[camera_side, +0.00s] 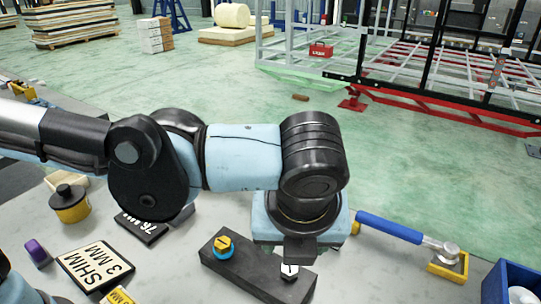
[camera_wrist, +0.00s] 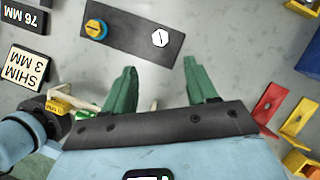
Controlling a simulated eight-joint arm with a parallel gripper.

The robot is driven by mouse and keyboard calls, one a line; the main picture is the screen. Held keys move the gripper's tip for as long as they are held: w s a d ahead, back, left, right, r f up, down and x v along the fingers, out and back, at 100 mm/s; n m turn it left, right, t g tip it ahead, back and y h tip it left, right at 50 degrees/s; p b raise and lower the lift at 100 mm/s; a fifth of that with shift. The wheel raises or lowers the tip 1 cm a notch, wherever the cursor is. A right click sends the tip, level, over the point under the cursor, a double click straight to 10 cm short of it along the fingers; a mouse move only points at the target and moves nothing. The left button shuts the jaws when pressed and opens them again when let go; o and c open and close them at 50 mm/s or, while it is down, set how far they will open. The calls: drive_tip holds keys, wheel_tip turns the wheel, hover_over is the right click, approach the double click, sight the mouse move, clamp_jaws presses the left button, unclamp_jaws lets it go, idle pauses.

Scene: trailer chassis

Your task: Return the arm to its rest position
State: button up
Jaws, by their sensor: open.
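My gripper (camera_wrist: 160,68) shows in the wrist view as two green fingers spread wide apart with nothing between them. Its tips lie near the lower edge of a dark grey block (camera_wrist: 130,32) in that picture. The block carries a round yellow piece with a blue ring (camera_wrist: 96,29) and a silver hex head (camera_wrist: 160,38). In the side view my arm reaches in from the left, and its wrist hangs over the same block (camera_side: 235,270). The green fingers cannot be made out in the side view.
On the grey table (camera_side: 150,272) stand a SHIM 3 MM plate (camera_side: 95,267), a 76 MM plate (camera_side: 143,228), a yellow pot with black knob (camera_side: 69,203) and a purple piece (camera_side: 38,253). A blue-handled tool (camera_side: 390,227) and blue bin (camera_side: 507,281) are at right.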

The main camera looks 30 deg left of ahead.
drive_tip(key=a+f+n+t+h, duration=0.2)
drive_tip(key=a+f+n+t, duration=0.1)
drive_tip(key=a+n, duration=2.6)
drive_tip(key=shift+n, duration=0.5)
